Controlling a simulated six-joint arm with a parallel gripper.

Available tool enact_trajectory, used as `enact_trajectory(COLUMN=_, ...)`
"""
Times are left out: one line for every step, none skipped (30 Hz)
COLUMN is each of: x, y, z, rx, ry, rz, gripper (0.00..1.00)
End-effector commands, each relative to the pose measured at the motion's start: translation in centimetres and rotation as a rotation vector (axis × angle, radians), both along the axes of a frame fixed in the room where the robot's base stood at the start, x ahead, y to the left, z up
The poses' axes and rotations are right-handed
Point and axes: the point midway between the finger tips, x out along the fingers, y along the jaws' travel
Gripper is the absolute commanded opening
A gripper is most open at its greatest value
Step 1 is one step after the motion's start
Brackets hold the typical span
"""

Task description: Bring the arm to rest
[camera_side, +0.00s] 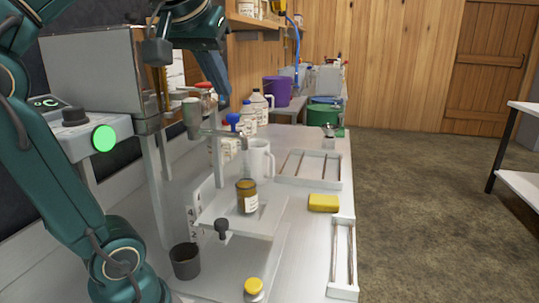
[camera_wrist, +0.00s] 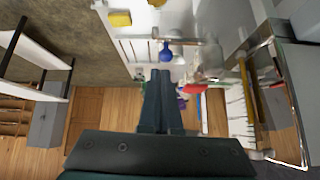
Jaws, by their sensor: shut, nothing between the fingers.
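My gripper (camera_side: 223,92) hangs at the upper middle of the side view, fingers pointing down and slightly right, in the air above the bench. In the wrist view, the two dark fingers (camera_wrist: 161,76) lie side by side and are shut with nothing between them. My gripper touches nothing that I can see. An amber jar with a white label (camera_side: 247,196) stands upright on a pale platform (camera_side: 270,212) in front of a white jug (camera_side: 258,158), below and apart from my gripper.
The steel evaporator (camera_side: 95,68) stands close at left, with a valve and blue knob (camera_side: 233,119) below my gripper. A dark cup (camera_side: 185,260), yellow-capped jar (camera_side: 253,287), yellow sponge (camera_side: 323,202) and white racks (camera_side: 310,168) are on the bench. The floor at right is open.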

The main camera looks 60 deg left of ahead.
Motion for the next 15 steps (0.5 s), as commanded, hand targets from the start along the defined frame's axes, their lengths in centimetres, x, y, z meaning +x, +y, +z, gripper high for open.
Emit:
enact_trajectory(x=-0.1, y=-1.2, z=-1.4, rx=-0.008, ry=0.024, rz=-0.066, gripper=0.00)
enact_trajectory(x=-0.1, y=-1.9, z=-2.1, rx=-0.012, ry=0.036, rz=-0.105, gripper=0.00)
enact_trajectory(x=-0.2, y=-2.8, z=-3.3, rx=-0.018, ry=0.053, rz=-0.154, gripper=0.00)
enact_trajectory(x=-0.2, y=-3.4, z=-4.1, rx=-0.022, ry=0.064, rz=-0.191, gripper=0.00)
enact_trajectory(x=-0.3, y=-4.1, z=-4.9, rx=-0.028, ry=0.076, rz=-0.229, gripper=0.00)
enact_trajectory(x=-0.5, y=-4.9, z=-6.1, rx=-0.034, ry=0.092, rz=-0.275, gripper=0.00)
enact_trajectory(x=-0.6, y=-5.5, z=-7.0, rx=-0.040, ry=0.104, rz=-0.311, gripper=0.00)
enact_trajectory(x=-0.8, y=-6.2, z=-8.0, rx=-0.046, ry=0.114, rz=-0.345, gripper=0.00)
enact_trajectory(x=-1.1, y=-7.0, z=-9.2, rx=-0.054, ry=0.128, rz=-0.390, gripper=0.00)
enact_trajectory(x=-1.3, y=-7.6, z=-10.2, rx=-0.060, ry=0.140, rz=-0.423, gripper=0.00)
enact_trajectory(x=-1.6, y=-8.2, z=-11.1, rx=-0.068, ry=0.149, rz=-0.455, gripper=0.00)
enact_trajectory(x=-1.9, y=-8.9, z=-12.4, rx=-0.075, ry=0.162, rz=-0.496, gripper=0.00)
enact_trajectory(x=-2.2, y=-9.4, z=-13.4, rx=-0.083, ry=0.171, rz=-0.524, gripper=0.00)
enact_trajectory(x=-2.5, y=-9.9, z=-14.3, rx=-0.090, ry=0.180, rz=-0.551, gripper=0.00)
enact_trajectory(x=-2.9, y=-10.5, z=-15.5, rx=-0.099, ry=0.191, rz=-0.584, gripper=0.00)
